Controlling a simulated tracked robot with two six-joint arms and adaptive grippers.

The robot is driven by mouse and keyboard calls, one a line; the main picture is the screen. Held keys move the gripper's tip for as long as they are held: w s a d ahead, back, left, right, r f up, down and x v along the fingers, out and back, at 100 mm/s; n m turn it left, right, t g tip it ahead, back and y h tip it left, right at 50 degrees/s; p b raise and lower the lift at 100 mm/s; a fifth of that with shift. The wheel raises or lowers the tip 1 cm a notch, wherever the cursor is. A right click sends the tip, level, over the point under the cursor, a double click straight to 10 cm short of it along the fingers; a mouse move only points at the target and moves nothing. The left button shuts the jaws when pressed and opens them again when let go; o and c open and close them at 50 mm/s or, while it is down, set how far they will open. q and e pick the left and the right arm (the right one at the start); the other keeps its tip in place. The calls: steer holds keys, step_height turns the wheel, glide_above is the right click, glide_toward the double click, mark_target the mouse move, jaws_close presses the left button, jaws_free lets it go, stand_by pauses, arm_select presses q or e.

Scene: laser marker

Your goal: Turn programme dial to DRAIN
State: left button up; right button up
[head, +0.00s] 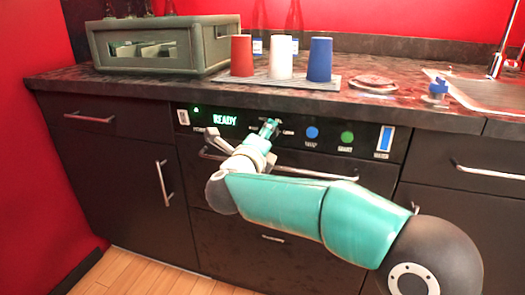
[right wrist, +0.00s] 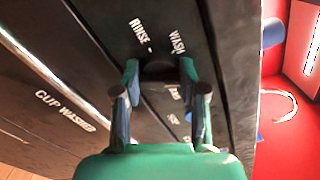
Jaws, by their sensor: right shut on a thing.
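The programme dial (right wrist: 160,68) is a dark round knob on the black front panel (head: 290,147) of the cup washer under the counter. My right gripper (head: 269,128) reaches the panel and hides most of the dial in the head view. In the right wrist view, its two fingers (right wrist: 160,76) are closed against opposite sides of the dial. The labels RINSE and WASH show beside the dial; other labels are partly covered by the fingers. I cannot read a DRAIN label or the dial's pointer. My left gripper is not in view.
A blue button (head: 312,133), a green button (head: 347,138) and a blue switch (head: 384,139) sit right of the dial. A handle bar (head: 315,175) runs below the panel. Red (head: 241,56), white (head: 279,58) and blue (head: 320,60) cups stand on the counter above.

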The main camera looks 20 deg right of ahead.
steer(key=m+b, duration=0.1)
steer(key=m, duration=0.1)
steer(key=m+b, duration=0.1)
steer(key=b, duration=0.1)
steer(key=shift+f+m+b, duration=0.3)
steer(key=shift+f+m, duration=0.1)
steer(key=shift+m+b, duration=0.6)
steer(key=shift+m, duration=0.3)
steer(key=shift+r+m+b, duration=0.1)
steer(key=shift+m+b, duration=0.2)
steer(key=shift+m, duration=0.6)
steer(key=m, duration=0.2)
steer(key=shift+r+m, duration=0.1)
steer(key=shift+m, duration=1.8)
steer(key=o, duration=1.1)
steer(key=shift+o, duration=0.2)
steer(key=shift+d+r, duration=0.1)
